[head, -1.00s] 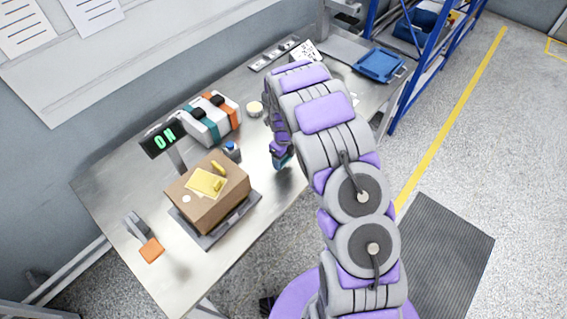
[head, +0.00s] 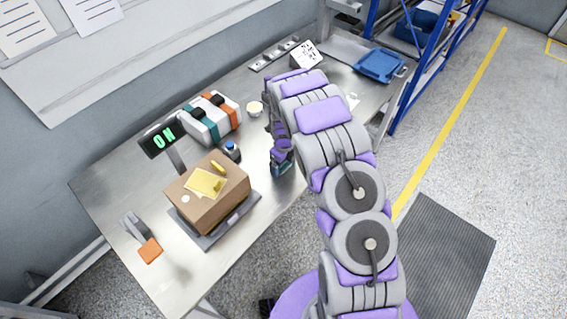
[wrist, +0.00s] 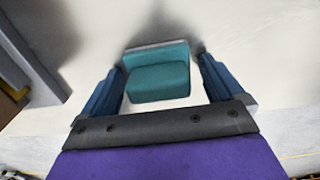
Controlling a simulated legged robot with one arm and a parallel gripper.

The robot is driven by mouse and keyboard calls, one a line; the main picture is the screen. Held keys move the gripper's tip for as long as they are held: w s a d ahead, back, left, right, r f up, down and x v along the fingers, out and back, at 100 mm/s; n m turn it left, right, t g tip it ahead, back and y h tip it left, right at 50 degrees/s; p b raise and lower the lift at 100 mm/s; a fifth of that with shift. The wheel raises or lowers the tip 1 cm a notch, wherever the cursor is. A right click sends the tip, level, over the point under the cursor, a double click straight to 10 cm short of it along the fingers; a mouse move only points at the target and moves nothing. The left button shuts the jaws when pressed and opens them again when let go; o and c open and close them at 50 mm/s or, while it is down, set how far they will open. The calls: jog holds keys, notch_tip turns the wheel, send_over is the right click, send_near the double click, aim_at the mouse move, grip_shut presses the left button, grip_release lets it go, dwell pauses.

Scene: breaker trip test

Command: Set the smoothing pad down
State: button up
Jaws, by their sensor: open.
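The smoothing pad (wrist: 160,75) is a teal block with a lighter edge strip along its far side. In the wrist view it lies on the pale table top between my two blue fingers. My gripper (wrist: 160,85) is open, with a gap showing between the pad and each finger. In the head view my gripper (head: 281,168) points down over the table, right of the cardboard box, and mostly hides the pad.
A cardboard box (head: 225,203) with a yellow label sits on a dark scale platform (head: 205,241). Its display (head: 163,139) reads ON. A breaker unit (head: 213,120), a small round cup (head: 255,109) and an orange piece (head: 150,251) also stand on the table.

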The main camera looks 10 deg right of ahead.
aim_at(285, 166)
jog(key=shift+r, duration=0.1)
notch_tip(285, 166, up, 12)
jog(key=shift+f+p, duration=0.1)
jog(key=shift+p, duration=0.95)
jog(key=s+d+r+n, duration=0.1)
jog(key=s+r+n, duration=1.2)
jog(key=s+r, duration=0.5)
jog(key=s+r+n+g, duration=0.1)
jog(key=s+r+n, duration=0.1)
jog(key=s+n, duration=0.6)
jog(key=s+a+r+n, duration=0.1)
jog(key=s+r+n, duration=0.2)
jog(key=s+n, duration=0.4)
jog(key=s, duration=0.8)
jog(key=shift+s+a+n+g, duration=0.25)
jog(key=shift+s+n+g, duration=0.05)
jog(key=shift+n+g, duration=0.1)
